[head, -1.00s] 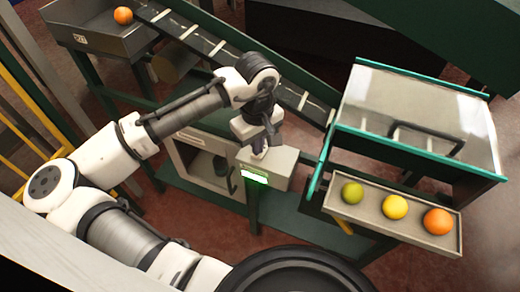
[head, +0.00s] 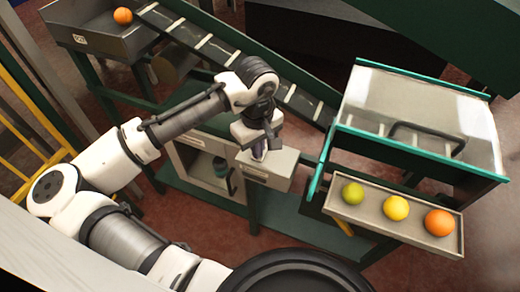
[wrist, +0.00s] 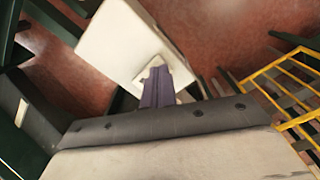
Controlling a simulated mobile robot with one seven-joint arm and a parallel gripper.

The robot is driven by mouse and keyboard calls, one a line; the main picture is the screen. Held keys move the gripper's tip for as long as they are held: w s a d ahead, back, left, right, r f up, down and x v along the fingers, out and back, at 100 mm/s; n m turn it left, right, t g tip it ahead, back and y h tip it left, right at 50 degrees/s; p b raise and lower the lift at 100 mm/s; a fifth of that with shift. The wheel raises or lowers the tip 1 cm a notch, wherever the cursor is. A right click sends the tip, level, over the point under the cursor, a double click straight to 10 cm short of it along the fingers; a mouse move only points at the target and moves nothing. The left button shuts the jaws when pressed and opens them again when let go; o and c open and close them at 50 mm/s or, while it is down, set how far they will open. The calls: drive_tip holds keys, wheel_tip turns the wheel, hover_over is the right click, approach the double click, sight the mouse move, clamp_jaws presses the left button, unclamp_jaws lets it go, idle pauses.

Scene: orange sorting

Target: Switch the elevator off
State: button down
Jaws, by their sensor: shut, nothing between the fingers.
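The pale control box (head: 268,168) stands on a green post in the middle of the head view. It also shows in the wrist view (wrist: 115,40). No lit green panel shows on its front now. My gripper (head: 258,152) is shut and empty, pointing down at the box top. In the wrist view its dark fingertips (wrist: 157,76) are over a small pale switch piece (wrist: 153,64) on the box and partly hide it. I cannot tell whether they touch it. The elevator's slatted belt (head: 219,48) slopes behind my arm.
An orange (head: 123,15) sits in the grey hopper (head: 97,38) at the upper left. A tray (head: 362,215) at the right holds a green fruit, a yellow fruit and an orange. A clear-covered bin (head: 420,105) stands behind it. Yellow railing (wrist: 275,85) shows in the wrist view.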

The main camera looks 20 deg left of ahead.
wheel_tip(320, 180, up, 7)
drive_tip(key=p, duration=0.6)
drive_tip(key=shift+f, duration=0.1)
idle(0.4)
